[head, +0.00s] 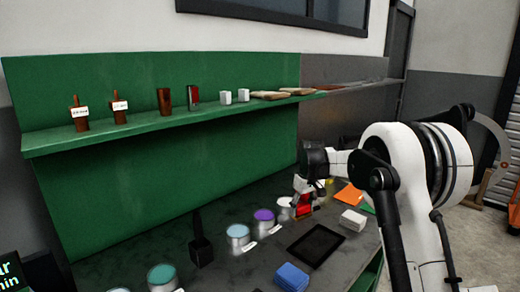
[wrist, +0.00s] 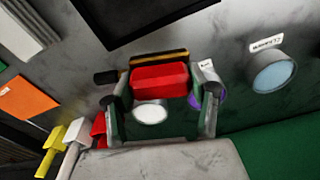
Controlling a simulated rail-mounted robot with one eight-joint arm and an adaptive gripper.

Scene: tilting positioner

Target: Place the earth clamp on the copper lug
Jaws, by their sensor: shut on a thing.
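My gripper (head: 304,192) is low over the bench in the head view, beside the row of cans. In the wrist view its two fingers (wrist: 162,92) are closed on the sides of a red block (wrist: 160,78). A thin dark-and-orange strip runs along the block's far edge, and a short black piece sticks out at its left. The red block also shows below my gripper in the head view (head: 304,207). I cannot tell for sure that it is the earth clamp, or whether it touches the bench. I cannot make out the copper lug in either view.
Cans with teal, blue and purple (head: 264,217) tops stand along the bench. A black tray (head: 315,245), blue stack (head: 291,278), white stack (head: 352,220) and orange sheet (head: 349,194) lie nearby. A green shelf (head: 140,133) holds brown pieces and white blocks.

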